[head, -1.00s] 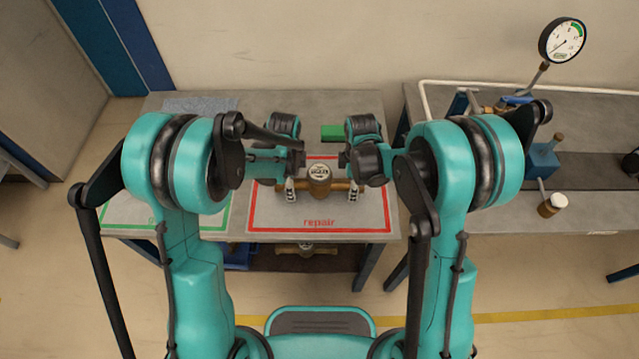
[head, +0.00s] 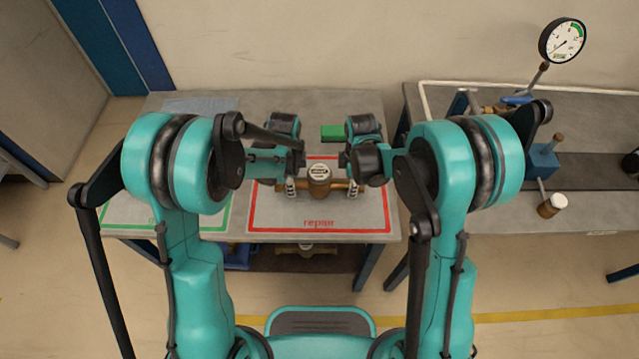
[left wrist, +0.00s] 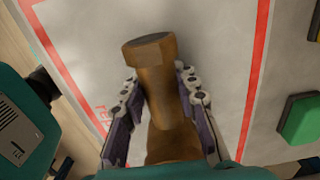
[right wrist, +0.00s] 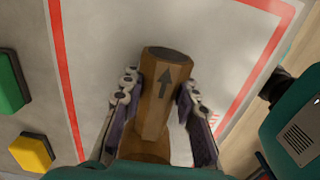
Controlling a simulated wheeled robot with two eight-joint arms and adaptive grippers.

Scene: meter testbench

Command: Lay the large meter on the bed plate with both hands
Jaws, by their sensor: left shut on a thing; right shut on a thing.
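The large meter (head: 319,175) is a brass pipe body with a round white dial, over the red-framed repair area in the head view. My left gripper (head: 291,188) is shut on its left pipe end, and my right gripper (head: 353,188) is shut on its right pipe end. In the left wrist view the brass end (left wrist: 152,72) lies between the fingers. In the right wrist view the other end (right wrist: 163,85), with a dark arrow, lies between the fingers. The bed plate (head: 592,172) is probably the dark strip on the right bench, partly hidden by my right arm.
A pressure gauge (head: 562,41) stands on the right bench. A blue clamp block (head: 543,160) and a brass-and-white fitting (head: 551,205) are there too. A green block (head: 333,132) lies behind the repair area. A gap separates the two benches. Another meter (head: 306,249) sits on the shelf below.

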